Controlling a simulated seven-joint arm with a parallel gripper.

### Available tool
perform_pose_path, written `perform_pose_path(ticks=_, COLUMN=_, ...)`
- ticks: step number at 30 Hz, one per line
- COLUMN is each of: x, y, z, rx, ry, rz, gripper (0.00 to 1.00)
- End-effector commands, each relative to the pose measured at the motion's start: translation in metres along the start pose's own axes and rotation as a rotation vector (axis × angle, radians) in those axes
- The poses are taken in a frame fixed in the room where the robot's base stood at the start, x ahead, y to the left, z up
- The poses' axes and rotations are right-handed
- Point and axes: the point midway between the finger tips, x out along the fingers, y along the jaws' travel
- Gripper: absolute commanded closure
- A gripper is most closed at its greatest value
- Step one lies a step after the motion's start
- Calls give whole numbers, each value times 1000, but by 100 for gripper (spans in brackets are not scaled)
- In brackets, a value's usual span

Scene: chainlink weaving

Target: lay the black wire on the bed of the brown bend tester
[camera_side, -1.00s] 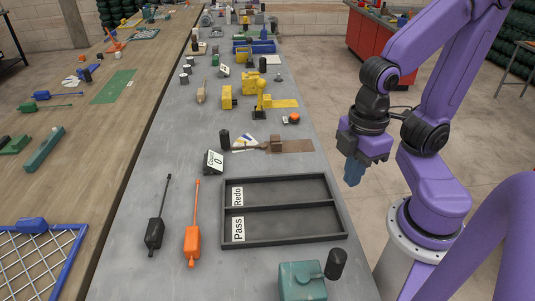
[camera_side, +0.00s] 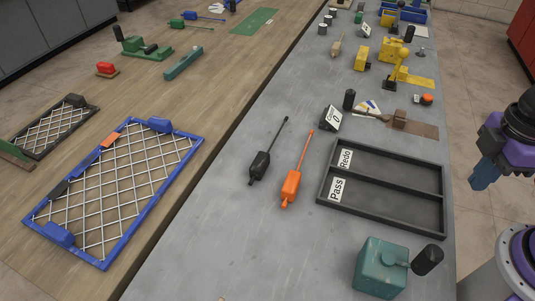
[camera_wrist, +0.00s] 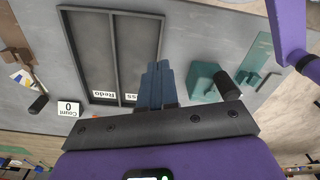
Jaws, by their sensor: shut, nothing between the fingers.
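The black wire (camera_side: 282,134) is a thin dark rod on a black block-shaped holder. It lies on the grey bench in the side view, left of an orange one like it. I cannot make it out in the wrist view. The brown bend tester (camera_side: 400,118) is a brown block with a flat brown plate, behind the tray; a brown piece (camera_wrist: 14,40) at the upper left of the wrist view looks like it. My gripper (camera_side: 481,186) has blue fingers, shut and empty, right of the tray and clear of both. The fingers also show in the wrist view (camera_wrist: 158,68).
The orange wire (camera_side: 292,182) lies beside the black one. A black two-part tray (camera_side: 380,222), marked Redo and Pass, takes up the middle. A Count sign (camera_side: 331,118) stands behind it, a teal block (camera_side: 381,268) in front. Bench left of the wires is bare.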

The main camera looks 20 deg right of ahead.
Motion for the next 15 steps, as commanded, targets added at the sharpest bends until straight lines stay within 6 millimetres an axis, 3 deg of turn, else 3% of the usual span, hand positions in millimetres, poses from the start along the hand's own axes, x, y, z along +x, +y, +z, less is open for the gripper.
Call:
perform_pose_path(ticks=13, x=0, y=0, z=0, rx=0, ry=0, rz=0, gripper=100)
perform_pose_path(ticks=15, x=0, y=0, z=0, rx=0, ry=0, rz=0, gripper=77)
